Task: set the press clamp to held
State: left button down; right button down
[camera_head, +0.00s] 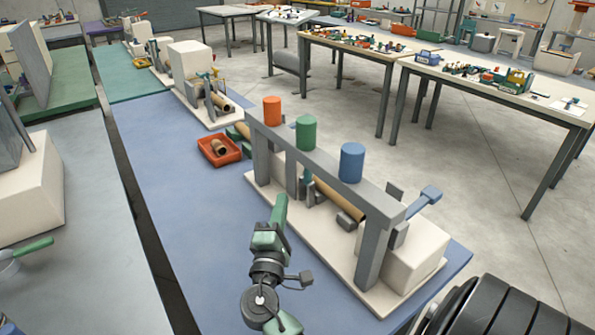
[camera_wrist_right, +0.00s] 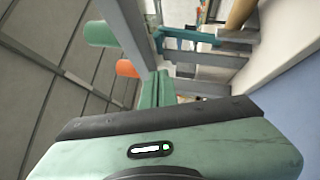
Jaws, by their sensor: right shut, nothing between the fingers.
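The winder stands on a cream base plate (camera_head: 325,248), with a grey gantry (camera_head: 330,172) over a brown tube (camera_head: 338,197). My left gripper is out of view.
The winder is on a blue table (camera_head: 190,215). A red tray (camera_head: 219,152) with a brown tube piece sits behind it to the left. Similar machines (camera_head: 200,75) stand farther back. The blue surface left of my right gripper is clear.

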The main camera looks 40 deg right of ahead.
jog(key=s+d+p+x, duration=0.1)
jog(key=p+x, duration=0.4)
jog(key=x, duration=0.8)
jog(key=shift+s+d+r, duration=0.2)
jog(key=shift+s+d, duration=0.15)
jog(key=shift+s, duration=0.25)
jog(key=shift+s+d+r, duration=0.1)
jog(key=shift+d+r, duration=0.1)
jog(key=shift+d, duration=0.25)
jog(key=shift+d+r, duration=0.2)
jog(key=shift+d, duration=0.25)
